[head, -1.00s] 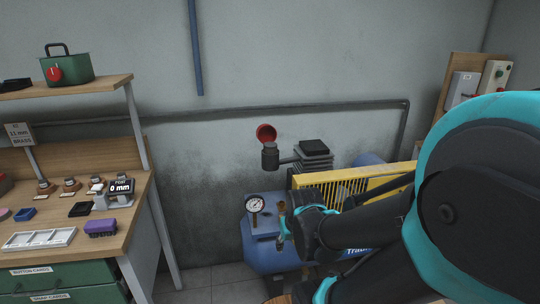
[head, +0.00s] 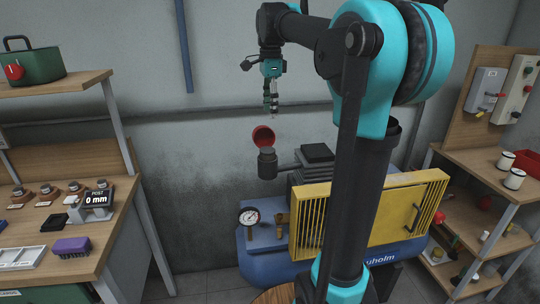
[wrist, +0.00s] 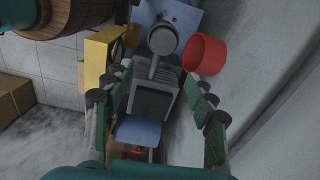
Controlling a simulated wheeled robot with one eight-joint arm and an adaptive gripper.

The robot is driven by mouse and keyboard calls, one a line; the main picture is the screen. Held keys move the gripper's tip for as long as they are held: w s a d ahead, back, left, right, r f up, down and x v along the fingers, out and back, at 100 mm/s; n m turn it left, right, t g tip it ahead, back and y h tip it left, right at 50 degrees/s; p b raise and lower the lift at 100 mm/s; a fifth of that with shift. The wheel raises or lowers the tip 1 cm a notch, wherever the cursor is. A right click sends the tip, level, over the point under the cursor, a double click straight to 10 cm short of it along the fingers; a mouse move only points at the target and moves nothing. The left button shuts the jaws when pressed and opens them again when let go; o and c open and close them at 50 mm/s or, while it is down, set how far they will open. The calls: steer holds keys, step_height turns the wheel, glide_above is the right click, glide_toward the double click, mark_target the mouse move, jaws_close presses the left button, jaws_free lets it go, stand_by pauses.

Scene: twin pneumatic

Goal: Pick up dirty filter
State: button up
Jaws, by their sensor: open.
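My gripper (head: 271,108) hangs above the dark filter housing (head: 267,163), pointing down. It is open and empty; its two green-padded fingers stand apart in the wrist view (wrist: 158,74). The red cap (head: 263,137) stands tilted up at the housing's back edge. In the wrist view, the housing's round grey top (wrist: 163,38) shows beyond the fingertips, and the red cap (wrist: 207,55) is to its right. I cannot make out a dirty filter as a separate thing; whether one sits inside the housing, I cannot tell.
A yellow guard (head: 306,225) and a dark finned block stand right of the housing on the blue compressor tank (head: 262,266). A gauge (head: 249,218) is at its left. The workbench (head: 112,238) stands left, a shelf unit (head: 470,165) right. The wall behind has pipes.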

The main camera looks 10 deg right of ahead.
steer(key=r, duration=0.1)
glide_toward(270, 149)
steer(key=shift+m, duration=0.3)
step_height(270, 149, down, 10)
steer(key=shift+a, duration=0.1)
steer(key=shift+c, duration=0.2)
steer(key=c, duration=0.9)
